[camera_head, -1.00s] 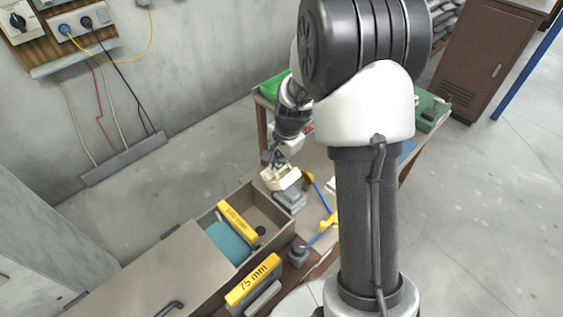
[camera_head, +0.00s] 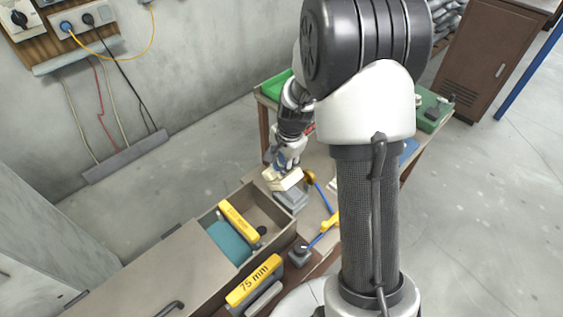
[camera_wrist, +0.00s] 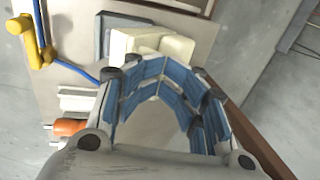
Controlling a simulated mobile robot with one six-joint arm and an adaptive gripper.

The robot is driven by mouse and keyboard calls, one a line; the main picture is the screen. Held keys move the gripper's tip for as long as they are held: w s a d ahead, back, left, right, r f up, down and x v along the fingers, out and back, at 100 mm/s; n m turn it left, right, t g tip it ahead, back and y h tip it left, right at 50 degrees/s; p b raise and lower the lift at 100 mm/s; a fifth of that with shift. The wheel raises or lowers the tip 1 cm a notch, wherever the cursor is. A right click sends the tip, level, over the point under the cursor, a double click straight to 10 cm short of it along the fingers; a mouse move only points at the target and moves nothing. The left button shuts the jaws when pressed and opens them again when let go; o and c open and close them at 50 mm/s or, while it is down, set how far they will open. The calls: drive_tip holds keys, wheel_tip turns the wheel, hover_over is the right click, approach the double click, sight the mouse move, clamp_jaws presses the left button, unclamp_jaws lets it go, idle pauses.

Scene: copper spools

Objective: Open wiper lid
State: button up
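A small cream box-like piece (camera_head: 285,179) sits on a grey block (camera_head: 291,198) on the bench, and I take it for the wiper with its lid. In the wrist view the cream piece (camera_wrist: 132,45) has a paler part (camera_wrist: 178,47) beside it, over the grey block (camera_wrist: 103,35). I cannot tell for sure whether the lid is raised. My gripper (camera_head: 280,166) is just above and behind the cream piece. In the wrist view my gripper (camera_wrist: 163,68) has blue-padded fingers that point at it. Contact and the finger gap are unclear.
A yellow "75 mm" block (camera_head: 253,280) is in front. A blue-and-yellow tool (camera_head: 325,228) lies close on the right. A green tray (camera_head: 273,86) is at the back.

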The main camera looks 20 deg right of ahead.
drive_tip(key=shift+r, duration=0.5)
wheel_tip(320, 180, up, 11)
drive_tip(key=s, duration=0.2)
drive_tip(key=shift+d, duration=0.4)
drive_tip(key=shift+s, duration=0.1)
